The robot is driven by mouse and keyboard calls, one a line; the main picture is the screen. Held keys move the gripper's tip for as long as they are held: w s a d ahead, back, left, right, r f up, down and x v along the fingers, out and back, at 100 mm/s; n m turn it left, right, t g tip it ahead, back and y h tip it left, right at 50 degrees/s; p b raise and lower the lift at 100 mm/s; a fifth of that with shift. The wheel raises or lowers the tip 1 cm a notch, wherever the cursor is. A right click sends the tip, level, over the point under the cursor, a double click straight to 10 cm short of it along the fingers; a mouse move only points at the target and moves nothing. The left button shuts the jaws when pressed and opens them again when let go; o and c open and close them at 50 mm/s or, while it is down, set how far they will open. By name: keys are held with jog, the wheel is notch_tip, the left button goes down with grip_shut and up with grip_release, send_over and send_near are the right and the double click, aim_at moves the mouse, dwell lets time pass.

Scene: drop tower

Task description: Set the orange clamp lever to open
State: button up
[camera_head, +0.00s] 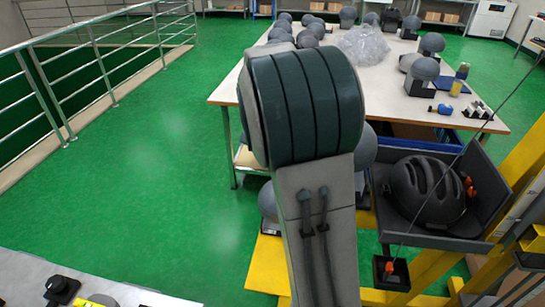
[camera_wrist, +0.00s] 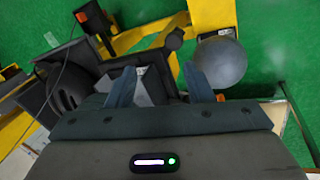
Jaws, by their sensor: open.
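In the head view, small orange parts (camera_head: 468,187) sit at the right side of a dark helmet (camera_head: 428,190) in a grey tray (camera_head: 478,222). Another small orange piece (camera_head: 389,267) stands on a black block below the tray, by a thin cable. I cannot tell for sure which is the clamp lever, or how it is set. In the wrist view, my gripper (camera_wrist: 160,88) is open, its two fingers apart over a grey block-like shape. The dark tray and helmet are left of the fingers there. In the head view my arm hides the gripper.
A yellow frame (camera_head: 440,279) stands around the tray, with a grey ball (camera_wrist: 220,60) right of my fingers in the wrist view. A table (camera_head: 225,92) with several grey headforms is behind my arm. Green floor is clear at left, up to a railing (camera_head: 97,60).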

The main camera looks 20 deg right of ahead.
jog(key=w+d+f+m+g+h+b, duration=0.2)
jog(key=w+f+m+h, duration=0.15)
jog(key=w, duration=0.25)
jog(key=w+d+f+m+g+h+b, duration=0.1)
jog(key=w+d+f+m+h+b, duration=0.1)
jog(key=w+f+m+h, duration=0.3)
jog(key=w+a+f+m+h+b, duration=0.35)
jog(key=w+a+h, duration=0.25)
jog(key=w+a, duration=0.45)
jog(key=shift+g+y, duration=0.25)
jog(key=shift+g, duration=0.05)
jog(key=p+x, duration=0.1)
jog(key=x, duration=0.3)
jog(key=p+x, duration=0.1)
jog(key=x, duration=0.8)
jog(key=shift+s+d+f+p, duration=0.2)
jog(key=shift+d+f+p, duration=0.05)
jog(key=shift+f+p, duration=0.15)
